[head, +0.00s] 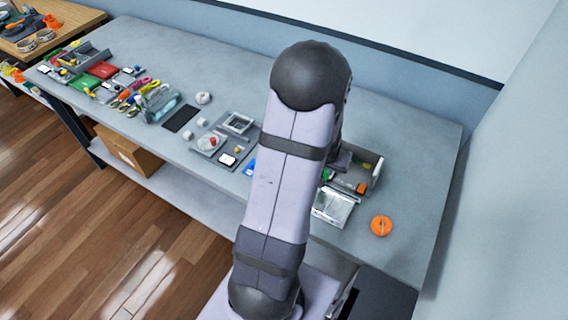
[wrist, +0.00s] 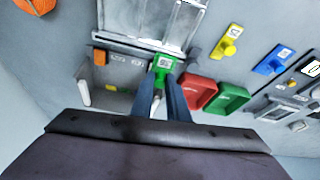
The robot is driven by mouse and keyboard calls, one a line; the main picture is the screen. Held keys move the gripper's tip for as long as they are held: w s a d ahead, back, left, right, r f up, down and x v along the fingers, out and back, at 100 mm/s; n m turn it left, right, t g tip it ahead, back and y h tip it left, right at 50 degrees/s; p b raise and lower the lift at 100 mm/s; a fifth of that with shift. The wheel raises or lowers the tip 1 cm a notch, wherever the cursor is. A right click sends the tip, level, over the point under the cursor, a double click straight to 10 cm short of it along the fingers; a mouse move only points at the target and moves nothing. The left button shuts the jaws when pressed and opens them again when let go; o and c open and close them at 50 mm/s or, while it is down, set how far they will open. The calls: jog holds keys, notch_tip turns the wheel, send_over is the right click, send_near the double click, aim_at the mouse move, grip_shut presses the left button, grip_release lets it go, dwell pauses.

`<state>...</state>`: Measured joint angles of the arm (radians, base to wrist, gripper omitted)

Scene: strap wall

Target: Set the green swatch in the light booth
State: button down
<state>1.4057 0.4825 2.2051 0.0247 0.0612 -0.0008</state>
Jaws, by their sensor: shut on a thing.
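The green swatch (wrist: 165,62) has a white printed label and sits between the fingertips of my gripper (wrist: 161,82), which is shut on it. In the wrist view the swatch is close to the near edge of a silver framed box (wrist: 147,42) with a pale panel, which looks like the light booth. I cannot tell whether they touch. The silver box also shows in the head view (head: 333,208), just right of my arm. My arm hides the swatch and most of my gripper in the head view.
A grey open bin (wrist: 118,103) lies beside my gripper. A red tray (wrist: 200,92) and a green tray (wrist: 232,98) are on the other side. Yellow (wrist: 228,41) and blue (wrist: 272,62) swatches lie beyond. An orange round object (head: 381,226) stands near the clear right bench end (head: 425,185).

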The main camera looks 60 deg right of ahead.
jog(key=shift+m+g, duration=0.4)
jog(key=shift+m, duration=0.4)
jog(key=s+d, duration=0.1)
jog(key=s, duration=0.1)
jog(key=s+d, duration=0.2)
jog(key=s+d+f, duration=0.1)
jog(key=s+d, duration=0.1)
jog(key=shift+s, duration=0.4)
jog(key=shift+n+t, duration=0.3)
jog(key=shift+n, duration=0.5)
jog(key=d+r, duration=0.1)
jog(key=d, duration=0.2)
jog(key=d+r, duration=0.1)
jog(key=shift+w+d+r, duration=0.2)
jog(key=shift+w+r, duration=0.05)
jog(key=shift+r, duration=0.1)
jog(key=shift+f+b, duration=0.2)
jog(key=shift+b, duration=0.15)
jog(key=shift+f+b, duration=2.2)
jog(key=shift+f, duration=0.6)
jog(key=shift+f+b, duration=0.15)
jog(key=shift+b, duration=0.25)
